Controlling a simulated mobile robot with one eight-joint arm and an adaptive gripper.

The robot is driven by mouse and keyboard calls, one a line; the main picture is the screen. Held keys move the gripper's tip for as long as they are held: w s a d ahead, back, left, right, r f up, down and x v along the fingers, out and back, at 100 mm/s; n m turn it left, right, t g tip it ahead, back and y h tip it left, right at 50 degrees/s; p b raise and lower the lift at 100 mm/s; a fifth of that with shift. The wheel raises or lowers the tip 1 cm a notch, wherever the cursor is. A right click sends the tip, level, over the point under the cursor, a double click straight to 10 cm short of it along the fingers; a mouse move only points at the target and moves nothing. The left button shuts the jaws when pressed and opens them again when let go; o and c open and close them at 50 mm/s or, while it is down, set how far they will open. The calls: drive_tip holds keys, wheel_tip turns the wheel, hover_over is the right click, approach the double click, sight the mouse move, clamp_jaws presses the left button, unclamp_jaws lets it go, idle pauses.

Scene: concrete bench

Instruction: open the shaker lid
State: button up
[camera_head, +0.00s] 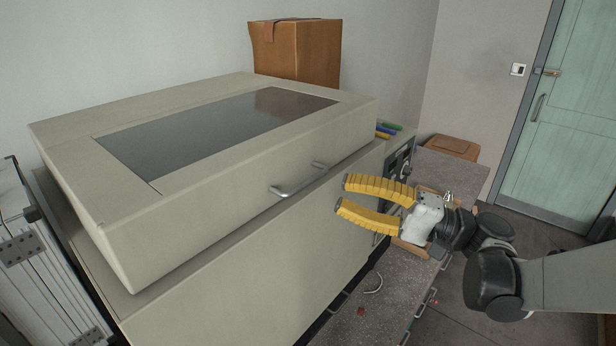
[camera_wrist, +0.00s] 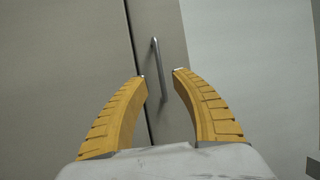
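The shaker (camera_head: 250,275) is a large beige box-shaped machine. Its lid (camera_head: 215,210) has a dark glass window (camera_head: 220,130) and a metal bar handle (camera_head: 298,181) on its front face. The lid looks shut. My gripper (camera_head: 342,195) has two yellow ribbed fingers, spread open and empty, to the right of the handle in the head view. In the wrist view the handle (camera_wrist: 157,70) appears beyond and between the fingertips of my gripper (camera_wrist: 158,73). The fingers look apart from it, though the exact gap is hard to tell.
A cardboard box (camera_head: 297,52) stands behind the shaker. A speckled bench top (camera_head: 385,295) lies below my gripper, with a small red item (camera_head: 361,311) on it. A control panel (camera_head: 399,160) is on the shaker's right. A green door (camera_head: 572,120) is at far right.

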sight(307, 183)
drive_tip(key=x, duration=0.7)
drive_tip(key=shift+w+a, duration=0.1)
drive_tip(key=shift+a, duration=0.25)
clamp_jaws()
